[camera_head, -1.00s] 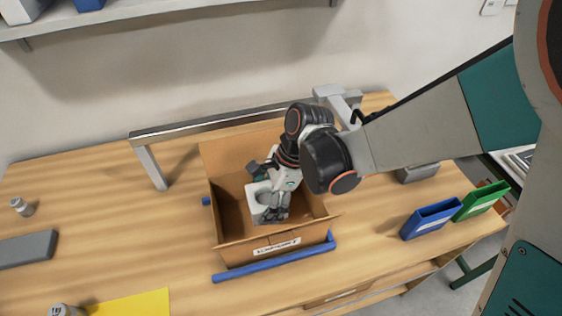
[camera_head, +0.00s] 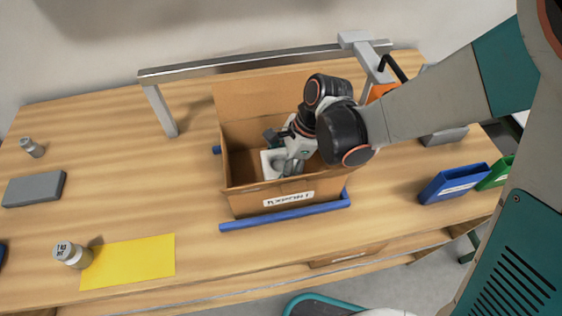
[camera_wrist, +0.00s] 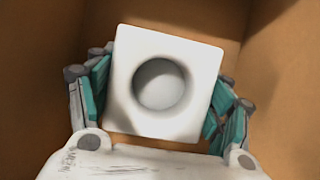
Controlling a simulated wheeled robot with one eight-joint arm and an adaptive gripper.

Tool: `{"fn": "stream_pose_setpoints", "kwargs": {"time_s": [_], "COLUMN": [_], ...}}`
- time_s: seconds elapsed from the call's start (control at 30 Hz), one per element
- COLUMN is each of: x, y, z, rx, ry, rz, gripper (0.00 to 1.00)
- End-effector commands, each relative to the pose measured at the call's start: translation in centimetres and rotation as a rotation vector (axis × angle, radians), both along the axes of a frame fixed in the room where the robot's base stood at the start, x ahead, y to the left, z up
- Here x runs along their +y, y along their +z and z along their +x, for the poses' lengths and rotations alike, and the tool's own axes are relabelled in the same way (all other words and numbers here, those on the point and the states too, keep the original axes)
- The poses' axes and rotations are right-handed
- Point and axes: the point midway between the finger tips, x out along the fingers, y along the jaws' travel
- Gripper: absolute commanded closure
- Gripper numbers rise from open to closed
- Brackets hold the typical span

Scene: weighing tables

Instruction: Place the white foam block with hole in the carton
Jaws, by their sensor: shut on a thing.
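The white foam block (camera_wrist: 130,105) has a round hole in its face. My gripper (camera_head: 281,155) is shut on it, with teal finger pads on both sides of it in the wrist view (camera_wrist: 160,98). In the head view, the block (camera_head: 267,163) shows as a small white piece inside the open carton (camera_head: 246,203). My gripper is down inside the carton too. The carton's front wall hides the lower part of the block, so I cannot tell whether it touches the carton floor.
A blue rail (camera_head: 285,215) runs along the carton's front. A metal bar (camera_head: 250,63) on posts spans behind it. A blue bin (camera_head: 452,184) and a green bin (camera_head: 497,174) stand at the right. A yellow sheet (camera_head: 130,262) and a metal weight (camera_head: 72,255) lie at the front left.

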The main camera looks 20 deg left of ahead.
Motion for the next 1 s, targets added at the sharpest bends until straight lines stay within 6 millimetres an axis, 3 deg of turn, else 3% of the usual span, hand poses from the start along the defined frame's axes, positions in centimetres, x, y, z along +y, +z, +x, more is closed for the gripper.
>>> {"fn": "stream_pose_setpoints", "kwargs": {"time_s": [0.07,0.1,0.2,0.67,0.77,1.0], "x": [0.0,0.0,0.0,0.0,-0.3,-2.0], "y": [-0.3,-0.4,-0.3,0.0,1.0,5.6], "z": [0.0,0.0,0.0,0.0,0.2,1.0], "rx": [0.0,0.0,0.0,0.0,0.0,0.0], "ry": [0.0,0.0,0.0,0.0,-0.001,-0.002], "rz": [0.0,0.0,0.0,0.0,0.0,0.0], "gripper": [0.4,0.25,0.07,0.07,0.07,0.07]}}
